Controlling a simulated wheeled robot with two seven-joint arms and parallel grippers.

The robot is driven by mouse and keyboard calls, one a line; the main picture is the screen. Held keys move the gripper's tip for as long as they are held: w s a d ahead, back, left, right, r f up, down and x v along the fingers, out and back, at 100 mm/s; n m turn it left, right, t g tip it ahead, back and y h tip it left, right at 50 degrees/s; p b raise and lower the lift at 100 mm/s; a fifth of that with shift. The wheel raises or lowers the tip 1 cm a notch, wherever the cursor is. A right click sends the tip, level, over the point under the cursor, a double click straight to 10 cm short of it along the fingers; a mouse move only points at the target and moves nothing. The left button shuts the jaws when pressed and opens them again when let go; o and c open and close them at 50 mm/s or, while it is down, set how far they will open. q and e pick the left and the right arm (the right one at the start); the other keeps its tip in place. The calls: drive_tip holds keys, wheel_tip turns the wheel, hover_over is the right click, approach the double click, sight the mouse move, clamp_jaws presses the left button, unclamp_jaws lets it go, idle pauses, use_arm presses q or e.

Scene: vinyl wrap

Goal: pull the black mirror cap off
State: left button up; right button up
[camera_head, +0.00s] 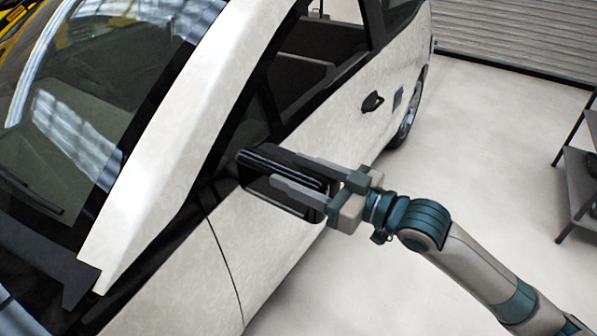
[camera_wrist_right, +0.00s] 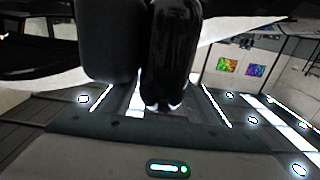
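The black mirror cap (camera_head: 283,165) is a glossy shell on the door mirror of the white car, and it sits on the mirror. In the right wrist view the glossy cap (camera_wrist_right: 171,55) stands upright near the middle, with a matte dark part (camera_wrist_right: 108,40) beside it on the left. My right gripper (camera_head: 285,171) reaches in from the right, with its two grey fingers apart, one on each side of the cap. I cannot see clear contact between fingers and cap. My left gripper is not in view.
The white car door (camera_head: 335,120) and windshield (camera_head: 90,90) lie close behind and left of the mirror. A dark shelf (camera_head: 577,185) stands at the right edge. The pale floor (camera_head: 480,150) between car and shelf is clear.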

drive_tip(key=c, duration=0.9)
drive_tip(key=shift+s+a+p, duration=0.5)
drive_tip(key=shift+s+p, duration=0.2)
idle(0.5)
drive_tip(key=s+a+p, duration=0.4)
drive_tip(key=s, duration=0.1)
drive_tip(key=shift+s, duration=0.15)
idle(1.1)
idle(0.6)
